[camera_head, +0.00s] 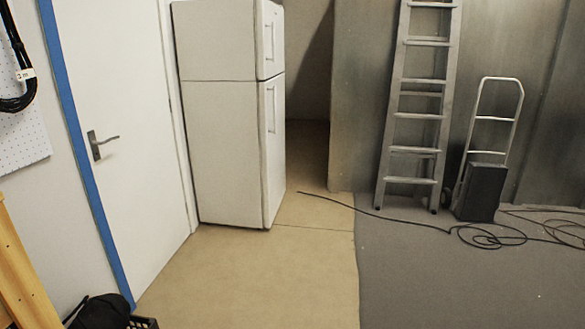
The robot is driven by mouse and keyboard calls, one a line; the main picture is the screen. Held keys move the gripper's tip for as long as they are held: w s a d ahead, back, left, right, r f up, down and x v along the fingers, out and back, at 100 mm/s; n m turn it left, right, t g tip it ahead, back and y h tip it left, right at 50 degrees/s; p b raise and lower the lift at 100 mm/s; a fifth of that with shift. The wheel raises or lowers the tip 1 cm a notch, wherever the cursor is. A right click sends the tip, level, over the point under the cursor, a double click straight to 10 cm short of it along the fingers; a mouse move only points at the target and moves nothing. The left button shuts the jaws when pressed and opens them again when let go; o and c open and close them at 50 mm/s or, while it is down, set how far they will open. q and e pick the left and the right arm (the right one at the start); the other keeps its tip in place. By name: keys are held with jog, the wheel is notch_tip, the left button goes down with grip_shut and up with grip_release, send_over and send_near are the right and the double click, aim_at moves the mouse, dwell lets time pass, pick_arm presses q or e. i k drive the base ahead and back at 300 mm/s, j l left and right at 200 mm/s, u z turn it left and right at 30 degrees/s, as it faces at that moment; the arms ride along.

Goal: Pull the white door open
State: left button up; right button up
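The white door (128,165) stands at the left in the head view, in a wall with a blue strip (82,150) along the door's left edge. It looks shut. Its metal lever handle (101,143) is on the door's left side, with the lever pointing right. Neither of my grippers shows in this view.
A white fridge (222,150) stands just right of the door. A ladder (416,120) and a hand truck (488,150) lean at the back wall. A black cable (480,238) lies on the grey floor. A black item (100,313) and wooden frame (22,275) are lower left. The tan floor (250,280) is clear.

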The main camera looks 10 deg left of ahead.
aim_at(112, 54)
jog(key=i+u, duration=0.1)
jog(key=i, duration=2)
jog(key=i+j+u, duration=0.25)
jog(key=i+j, duration=0.55)
jog(key=i, duration=0.1)
